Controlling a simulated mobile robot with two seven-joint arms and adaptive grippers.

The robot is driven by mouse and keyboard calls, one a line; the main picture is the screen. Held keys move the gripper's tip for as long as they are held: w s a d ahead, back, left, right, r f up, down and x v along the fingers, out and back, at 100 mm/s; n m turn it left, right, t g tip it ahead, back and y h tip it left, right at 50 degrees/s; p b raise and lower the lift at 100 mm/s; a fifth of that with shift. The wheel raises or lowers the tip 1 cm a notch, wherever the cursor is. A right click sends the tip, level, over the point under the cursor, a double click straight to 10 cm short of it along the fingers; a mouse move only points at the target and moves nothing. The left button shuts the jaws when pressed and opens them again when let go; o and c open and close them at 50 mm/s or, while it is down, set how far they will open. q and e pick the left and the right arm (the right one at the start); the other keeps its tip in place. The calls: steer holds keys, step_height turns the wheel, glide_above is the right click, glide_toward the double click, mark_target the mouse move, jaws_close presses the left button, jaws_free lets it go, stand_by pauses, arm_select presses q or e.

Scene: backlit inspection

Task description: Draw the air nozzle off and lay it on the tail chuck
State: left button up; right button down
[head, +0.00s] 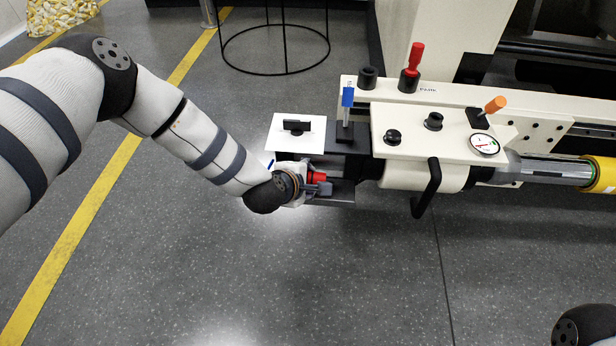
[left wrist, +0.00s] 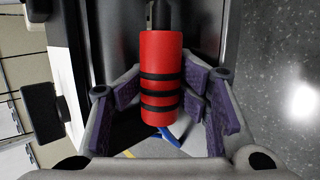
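A red cylinder with black bands, which I take for the air nozzle, is large in the left wrist view (left wrist: 161,70), on a black stem. Its red also shows at my left gripper in the head view (head: 318,177). My left gripper (head: 322,183) has its purple-padded fingers on both sides of the cylinder in the left wrist view. The pads look close to it, but I cannot tell whether they touch. At the right of the head view a grey cylinder (head: 545,172) runs into a yellow sleeve; I cannot tell whether it is the tail chuck. My right gripper is not in view.
The pale machine top (head: 440,150) carries a blue-handled lever (head: 347,98), a red knob (head: 415,58), an orange lever (head: 495,105) and a dial (head: 484,144). A black handle (head: 428,188) juts out in front. A white plate (head: 296,134) lies behind my left gripper. The front floor is clear.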

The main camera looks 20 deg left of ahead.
arm_select(q)
steer(key=shift+s+a+f, duration=0.2)
steer(key=shift+s+f, duration=0.35)
steer(key=shift+f, duration=0.1)
steer(key=w+r+v, duration=0.1)
steer(key=v, duration=1.1)
steer(key=shift+d, duration=0.2)
steer(key=shift+r, duration=0.15)
